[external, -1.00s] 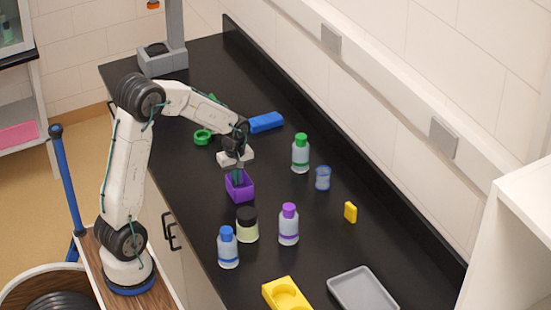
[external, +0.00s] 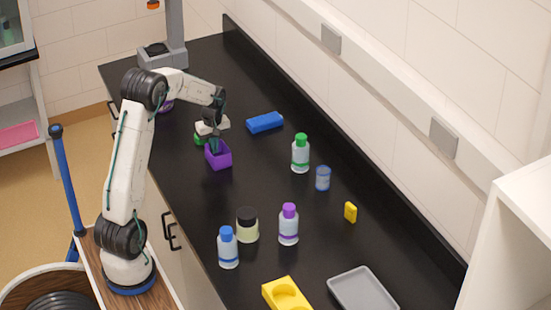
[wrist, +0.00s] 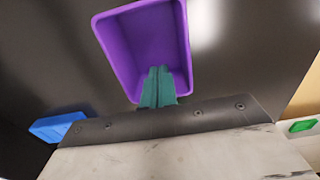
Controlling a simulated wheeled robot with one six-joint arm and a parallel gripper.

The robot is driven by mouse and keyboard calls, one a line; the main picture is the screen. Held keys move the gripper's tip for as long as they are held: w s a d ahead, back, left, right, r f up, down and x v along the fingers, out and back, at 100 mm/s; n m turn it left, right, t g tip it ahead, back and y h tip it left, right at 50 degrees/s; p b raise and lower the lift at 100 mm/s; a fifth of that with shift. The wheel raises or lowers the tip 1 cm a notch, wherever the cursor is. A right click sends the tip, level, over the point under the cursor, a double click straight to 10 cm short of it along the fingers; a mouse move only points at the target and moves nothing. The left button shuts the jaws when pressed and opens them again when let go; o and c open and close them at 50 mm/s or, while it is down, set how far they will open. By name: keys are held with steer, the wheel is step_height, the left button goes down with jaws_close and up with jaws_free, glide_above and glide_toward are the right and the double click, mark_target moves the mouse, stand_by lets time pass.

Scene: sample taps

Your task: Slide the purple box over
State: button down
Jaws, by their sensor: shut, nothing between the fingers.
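The purple box (external: 218,157) is a small open-topped box standing on the black bench, left of the green-capped bottle. In the wrist view the purple box (wrist: 145,42) looks empty inside apart from my fingers. My gripper (external: 213,146) points down with its teal fingertips inside the box opening. In the wrist view my gripper (wrist: 158,88) has its two fingers together, with nothing between them, close to one inner wall. Whether the fingers touch that wall I cannot tell.
A blue block (external: 265,122) lies to the right. A green-capped bottle (external: 300,154), a blue cup (external: 322,178) and several bottles stand nearer. The bench between the box and the black-capped jar (external: 247,226) is clear.

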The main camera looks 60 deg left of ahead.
steer(key=shift+a, duration=0.7)
steer(key=d, duration=0.4)
steer(key=shift+d+r, duration=0.1)
steer(key=shift+r, duration=0.3)
step_height(320, 180, up, 9)
steer(key=s+d+r+m, duration=0.2)
steer(key=s+d+m, duration=0.7)
steer(key=s+d, duration=0.4)
steer(key=s+d+r+m+t, duration=0.1)
steer(key=s+d+r+m, duration=0.2)
steer(key=s+d+m, duration=0.6)
steer(key=s+d, duration=0.4)
steer(key=d, duration=0.7)
steer(key=shift+s, duration=0.25)
